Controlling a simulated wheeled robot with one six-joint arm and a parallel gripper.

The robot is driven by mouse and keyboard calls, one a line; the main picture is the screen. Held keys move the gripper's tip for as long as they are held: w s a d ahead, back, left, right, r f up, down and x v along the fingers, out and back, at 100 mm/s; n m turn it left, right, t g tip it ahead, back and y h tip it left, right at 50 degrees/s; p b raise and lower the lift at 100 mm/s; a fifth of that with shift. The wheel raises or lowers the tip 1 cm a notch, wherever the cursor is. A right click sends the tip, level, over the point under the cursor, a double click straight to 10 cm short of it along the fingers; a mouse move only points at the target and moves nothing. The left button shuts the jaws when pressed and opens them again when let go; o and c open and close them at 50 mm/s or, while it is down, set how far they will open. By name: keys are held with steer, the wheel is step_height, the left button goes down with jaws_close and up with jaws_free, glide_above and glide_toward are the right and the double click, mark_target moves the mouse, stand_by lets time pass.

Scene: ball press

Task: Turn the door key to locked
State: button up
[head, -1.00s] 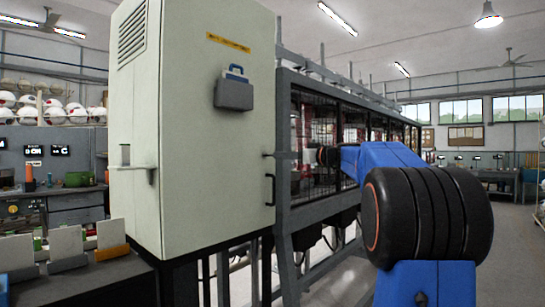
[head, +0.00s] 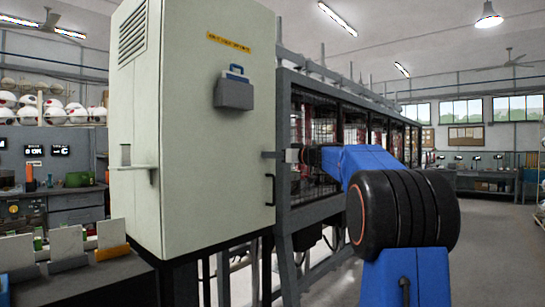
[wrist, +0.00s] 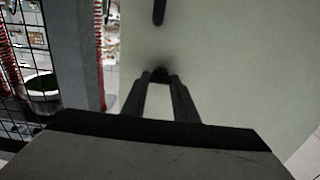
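My gripper (wrist: 160,78) points at the pale door face of the cabinet (head: 195,120). Its two dark fingers stand apart, with pale door showing between them in the wrist view. A small dark thing (wrist: 160,71), probably the door key, sits at the fingertips against the door. The fingers flank it, but I cannot tell whether they touch it. Its turned position cannot be made out. In the head view, my gripper (head: 277,155) reaches the cabinet's right edge from the right, and the key itself is not clear there.
A dark door handle (head: 270,190) is below my gripper, and it shows at the top of the wrist view (wrist: 158,10). A grey frame post (wrist: 72,55) and wire mesh (wrist: 22,75) stand beside the door. The aisle (head: 490,235) at right is open.

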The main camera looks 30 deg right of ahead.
steer(key=shift+c, duration=0.7)
steer(key=shift+m, duration=0.3)
steer(key=m, duration=1.7)
steer(key=shift+d+f, duration=0.2)
steer(key=shift+m, duration=0.3)
steer(key=o, duration=1.1)
steer(key=shift+w, duration=0.1)
steer(key=shift+c, duration=0.2)
